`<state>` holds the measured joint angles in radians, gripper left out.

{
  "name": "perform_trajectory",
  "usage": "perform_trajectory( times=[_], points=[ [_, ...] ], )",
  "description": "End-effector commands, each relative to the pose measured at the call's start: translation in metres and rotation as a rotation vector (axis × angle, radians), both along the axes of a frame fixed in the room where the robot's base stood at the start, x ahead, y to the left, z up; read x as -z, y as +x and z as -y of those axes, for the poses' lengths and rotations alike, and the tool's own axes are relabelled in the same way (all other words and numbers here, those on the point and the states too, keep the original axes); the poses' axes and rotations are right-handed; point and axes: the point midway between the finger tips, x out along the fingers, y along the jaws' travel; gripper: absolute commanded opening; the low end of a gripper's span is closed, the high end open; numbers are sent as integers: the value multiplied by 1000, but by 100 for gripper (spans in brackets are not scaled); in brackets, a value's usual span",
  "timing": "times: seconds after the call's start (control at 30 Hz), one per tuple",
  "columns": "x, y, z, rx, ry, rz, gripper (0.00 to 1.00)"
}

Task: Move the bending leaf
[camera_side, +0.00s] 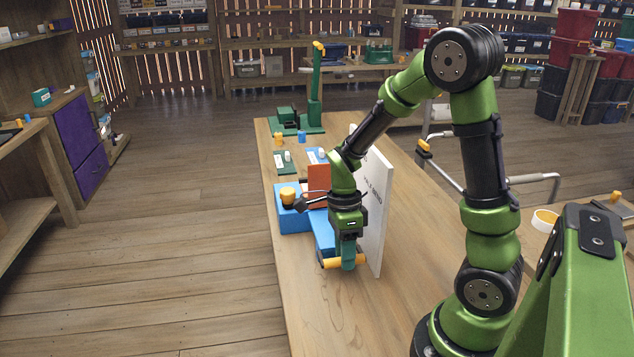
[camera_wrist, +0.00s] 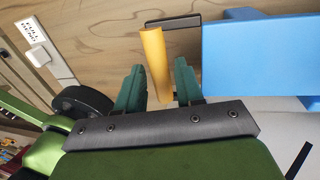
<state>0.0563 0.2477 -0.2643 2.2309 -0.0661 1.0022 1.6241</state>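The blue bending machine (camera_side: 292,220) stands on the bench, with a flat blue piece (camera_side: 322,232) running toward the front; I take this piece to be the bending leaf. A yellow bar handle (camera_side: 331,264) lies at its near end. In the wrist view the bar (camera_wrist: 154,58) stands between my two teal fingers, beside a large blue face (camera_wrist: 260,55). My gripper (camera_side: 348,260) points down at the bar. It looks open around the bar, with a narrow gap showing on the left. The far side of the bar contact is hidden.
A white lettered board (camera_side: 375,215) stands upright just right of my gripper. An orange-brown plate (camera_side: 318,178) and a yellow knob (camera_side: 288,194) are by the machine. A green press (camera_side: 313,100) stands at the back. The bench (camera_side: 420,250) is clear right of the board.

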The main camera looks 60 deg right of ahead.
Motion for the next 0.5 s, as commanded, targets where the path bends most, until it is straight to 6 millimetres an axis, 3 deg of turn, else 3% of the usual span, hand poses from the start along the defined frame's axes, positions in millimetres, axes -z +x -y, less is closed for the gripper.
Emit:
perform_trajectory(
  times=[0.03, 0.23, 0.5],
  points=[
    [0, 0, 0, 0, 0, 0, 29],
    [0, 0, 0, 0, 0, 0, 0],
    [-1, 0, 0, 0, 1, -1, 0]
  ],
)
